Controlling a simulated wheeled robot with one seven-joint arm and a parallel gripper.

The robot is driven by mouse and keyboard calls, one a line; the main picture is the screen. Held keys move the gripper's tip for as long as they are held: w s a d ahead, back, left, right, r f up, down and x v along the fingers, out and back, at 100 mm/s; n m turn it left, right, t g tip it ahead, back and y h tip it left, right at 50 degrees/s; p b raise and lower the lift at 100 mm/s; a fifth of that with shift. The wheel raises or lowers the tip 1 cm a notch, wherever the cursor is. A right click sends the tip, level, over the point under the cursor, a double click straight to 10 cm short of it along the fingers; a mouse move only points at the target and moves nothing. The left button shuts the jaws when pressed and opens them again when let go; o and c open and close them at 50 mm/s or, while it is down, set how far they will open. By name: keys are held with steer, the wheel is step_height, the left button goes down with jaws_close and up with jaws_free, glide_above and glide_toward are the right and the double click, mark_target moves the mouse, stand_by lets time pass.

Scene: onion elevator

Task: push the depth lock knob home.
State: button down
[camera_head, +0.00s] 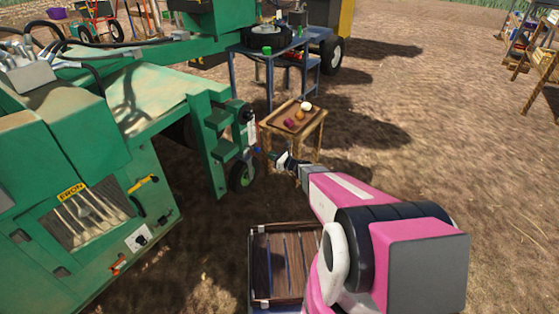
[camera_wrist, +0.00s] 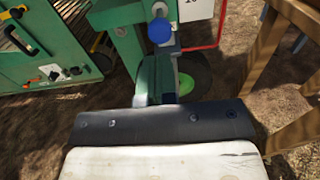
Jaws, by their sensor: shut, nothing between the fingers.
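A round blue knob (camera_wrist: 160,31) sits on the green machine's bracket in the upper middle of the wrist view, above the small wheel. In the head view a small blue spot (camera_head: 257,150) shows at the same bracket, too small to judge how far in it sits. My gripper (camera_head: 279,160) is shut and empty, pointing left toward the bracket. In the wrist view my gripper (camera_wrist: 155,88) is below the knob in the picture. No contact with the knob is visible.
The green machine (camera_head: 150,90) fills the left. A small wheel (camera_head: 241,175) stands below the bracket. A wooden table (camera_head: 319,121) with vegetables is close behind my gripper. A slatted crate (camera_head: 284,266) lies nearer. Open ground is at the right.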

mark_target(259, 150)
steer(key=shift+x, duration=2.6)
steer(key=shift+x, duration=1.8)
steer(key=shift+w, duration=0.1)
steer(key=v, duration=1.4)
steer(key=shift+s+d, duration=0.2)
steer(key=shift+s, duration=0.05)
